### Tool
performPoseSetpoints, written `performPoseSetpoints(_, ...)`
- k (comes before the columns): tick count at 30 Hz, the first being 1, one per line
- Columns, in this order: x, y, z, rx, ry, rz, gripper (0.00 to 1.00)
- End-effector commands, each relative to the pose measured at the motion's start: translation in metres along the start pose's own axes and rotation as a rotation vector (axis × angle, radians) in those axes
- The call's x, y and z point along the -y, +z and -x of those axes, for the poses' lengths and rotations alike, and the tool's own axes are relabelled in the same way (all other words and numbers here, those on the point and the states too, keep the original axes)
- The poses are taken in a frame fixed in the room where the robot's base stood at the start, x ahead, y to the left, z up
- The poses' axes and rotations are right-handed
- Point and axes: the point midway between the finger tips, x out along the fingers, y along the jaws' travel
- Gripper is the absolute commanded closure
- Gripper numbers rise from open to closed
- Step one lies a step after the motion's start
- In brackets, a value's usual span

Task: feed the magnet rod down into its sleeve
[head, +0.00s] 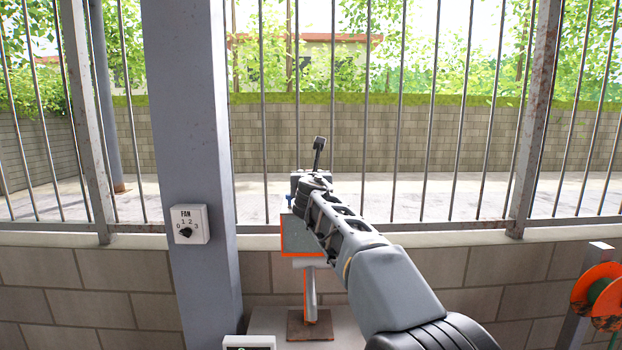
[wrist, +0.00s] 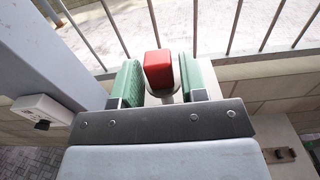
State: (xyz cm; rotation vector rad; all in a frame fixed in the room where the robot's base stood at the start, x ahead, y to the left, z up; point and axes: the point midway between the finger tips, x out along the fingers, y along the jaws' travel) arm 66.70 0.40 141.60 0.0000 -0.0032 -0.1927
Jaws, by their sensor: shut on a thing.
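In the wrist view, my gripper (wrist: 160,82) has its green fingers on both sides of a red block-shaped end (wrist: 158,66), which I take to be the magnet rod's top, and is shut on it. A pale rounded part shows just below the red end; I cannot tell if it is rod or sleeve. In the head view my arm reaches forward and hides the fingers and rod. A grey housing with orange edges (head: 297,236) stands partly behind the arm, on a post with a brown base plate (head: 309,326). The sleeve's opening is not visible.
A grey pillar (head: 190,110) with a fan switch (head: 190,224) stands left of the arm. A barred fence (head: 465,130) on a low block wall (head: 85,280) lies behind. Orange reels (head: 597,290) stand at the far right.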

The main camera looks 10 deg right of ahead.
Motion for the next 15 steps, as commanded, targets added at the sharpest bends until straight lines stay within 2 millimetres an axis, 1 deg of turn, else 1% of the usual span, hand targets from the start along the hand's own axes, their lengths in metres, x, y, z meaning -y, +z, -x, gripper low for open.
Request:
performPoseSetpoints(1, 0.0, -0.005, 0.0, 0.001, 0.0, 0.0, 0.89)
performPoseSetpoints(15, 0.0, -0.029, 0.0, 0.001, 0.0, 0.0, 0.89)
